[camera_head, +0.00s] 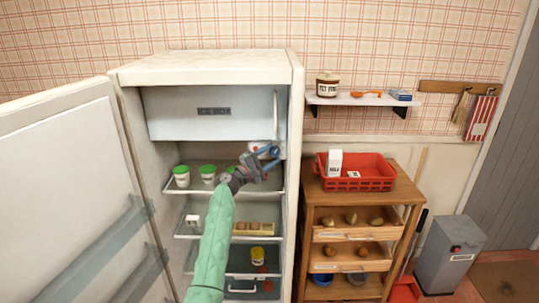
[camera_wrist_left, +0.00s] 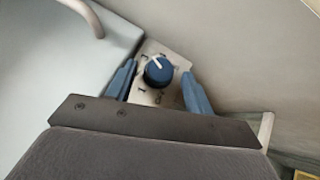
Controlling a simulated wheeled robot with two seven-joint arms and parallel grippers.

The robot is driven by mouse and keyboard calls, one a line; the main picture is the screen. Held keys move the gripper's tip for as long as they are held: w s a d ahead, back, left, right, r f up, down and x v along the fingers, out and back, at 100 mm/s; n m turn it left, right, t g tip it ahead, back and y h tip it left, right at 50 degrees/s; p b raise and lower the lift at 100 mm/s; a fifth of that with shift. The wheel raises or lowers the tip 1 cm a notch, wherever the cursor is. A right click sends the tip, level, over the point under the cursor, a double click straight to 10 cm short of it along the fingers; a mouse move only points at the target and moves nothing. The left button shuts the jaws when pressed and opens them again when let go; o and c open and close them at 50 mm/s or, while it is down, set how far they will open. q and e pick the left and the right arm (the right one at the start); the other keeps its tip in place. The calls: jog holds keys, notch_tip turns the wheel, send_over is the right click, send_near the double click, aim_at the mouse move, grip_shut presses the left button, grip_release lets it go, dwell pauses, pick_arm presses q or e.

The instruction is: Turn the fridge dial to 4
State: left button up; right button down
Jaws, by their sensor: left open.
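The fridge (camera_head: 205,66) stands open, its door (camera_head: 60,190) swung out to the left. The fridge dial (camera_wrist_left: 158,71) is a round dark blue knob with a white pointer line on a pale metal plate (camera_wrist_left: 150,96). Its pointer leans to the upper left in the left wrist view. The plate's marks are too small to read surely. My left gripper (camera_head: 266,160) reaches into the fridge below the freezer box, at the right inner wall. Its blue fingers (camera_wrist_left: 157,88) are apart, one on each side of the dial, with gaps visible. My right gripper is not in view.
The freezer box (camera_head: 208,115) with its upright handle (camera_head: 275,115) is just above the left gripper. White tubs with green lids (camera_head: 207,174) stand on the shelf to its left. A wooden rack (camera_head: 362,225) with a red crate (camera_head: 375,182) stands right of the fridge.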

pick_arm(q)
jog(key=shift+w+d, duration=0.1)
jog(key=shift+d, duration=0.05)
jog(key=c, duration=1)
jog(key=shift+o, duration=0.2)
jog(key=shift+r, duration=0.15)
